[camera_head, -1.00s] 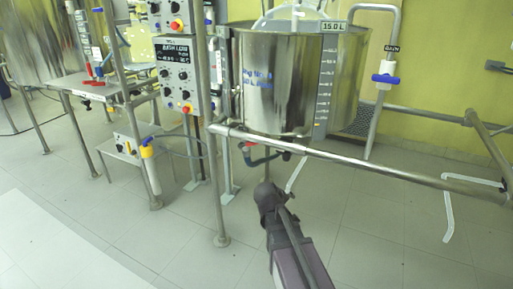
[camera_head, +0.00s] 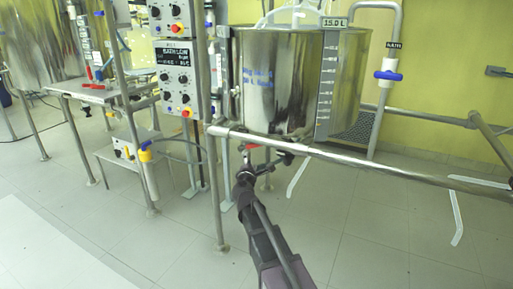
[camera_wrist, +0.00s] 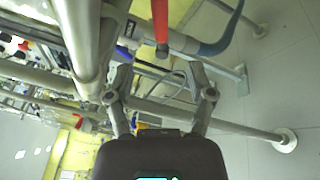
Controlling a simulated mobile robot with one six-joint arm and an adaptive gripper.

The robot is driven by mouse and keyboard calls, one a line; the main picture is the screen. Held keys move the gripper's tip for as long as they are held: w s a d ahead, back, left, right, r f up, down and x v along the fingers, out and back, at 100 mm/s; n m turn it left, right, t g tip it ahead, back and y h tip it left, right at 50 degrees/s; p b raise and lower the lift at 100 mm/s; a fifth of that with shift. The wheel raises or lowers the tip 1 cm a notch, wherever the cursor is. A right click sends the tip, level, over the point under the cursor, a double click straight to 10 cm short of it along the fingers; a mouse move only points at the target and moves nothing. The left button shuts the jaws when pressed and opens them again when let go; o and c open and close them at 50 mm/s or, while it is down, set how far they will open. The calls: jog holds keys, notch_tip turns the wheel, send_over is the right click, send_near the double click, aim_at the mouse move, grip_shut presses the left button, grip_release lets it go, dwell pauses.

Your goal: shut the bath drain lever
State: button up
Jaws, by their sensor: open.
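The red drain lever (camera_head: 250,147) shows under the steel bath (camera_head: 268,85), partly hidden behind the front rail and my arm. In the wrist view the red lever (camera_wrist: 160,20) enters from the top edge, with its rounded end ahead of the gap between my fingers. My gripper (camera_wrist: 160,68) is open with nothing between its fingers. In the head view my gripper (camera_head: 246,160) is just below the lever, beneath the rail. I cannot tell whether it touches the lever.
A horizontal steel rail (camera_head: 350,165) crosses in front of the bath, joined to an upright post (camera_head: 217,190). In the wrist view a thick pipe (camera_wrist: 80,35) runs close to my left finger, and a blue-grey hose (camera_wrist: 220,38) is at right. Open tiled floor (camera_head: 360,235) lies at right.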

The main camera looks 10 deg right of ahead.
aim_at(255, 146)
jog(key=shift+w, duration=0.1)
jog(key=x, duration=1.3)
jog(key=shift+w+d, duration=0.1)
jog(key=shift+w, duration=0.15)
grip_shut()
